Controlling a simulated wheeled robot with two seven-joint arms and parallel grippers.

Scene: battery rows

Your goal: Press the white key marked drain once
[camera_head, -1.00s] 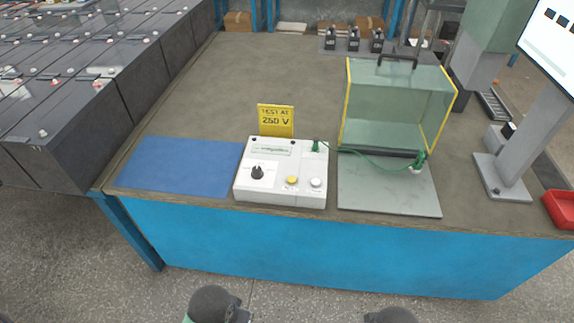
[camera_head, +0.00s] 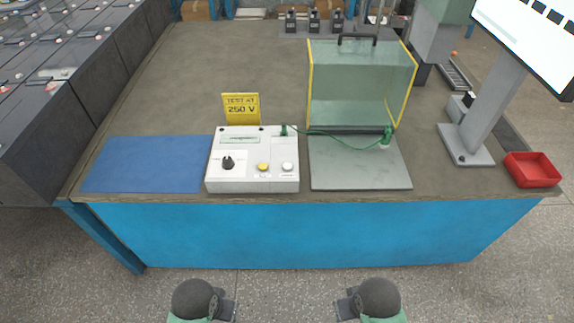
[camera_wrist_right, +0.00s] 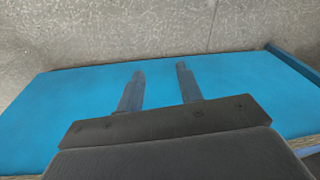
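A white control box (camera_head: 252,178) stands near the front edge of the bench in the head view. Its sloped top carries a black knob (camera_head: 228,162), a yellow key (camera_head: 263,167) and, at the right, a white key (camera_head: 288,167). The lettering by the keys is too small to read. My left arm and right arm show only at the bottom edge, in front of the bench and well short of the box; the left fingertips are not visible. In the right wrist view my right gripper (camera_wrist_right: 160,75) has its two fingers apart with nothing between them.
A yellow sign (camera_head: 241,108) reading "TEST AT 250 V" stands behind the box. A blue mat (camera_head: 145,165) lies left of it. A grey plate (camera_head: 360,172) and a clear yellow-edged guard (camera_head: 360,85) are right, with a green cable between. A red tray (camera_head: 532,170) is far right.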

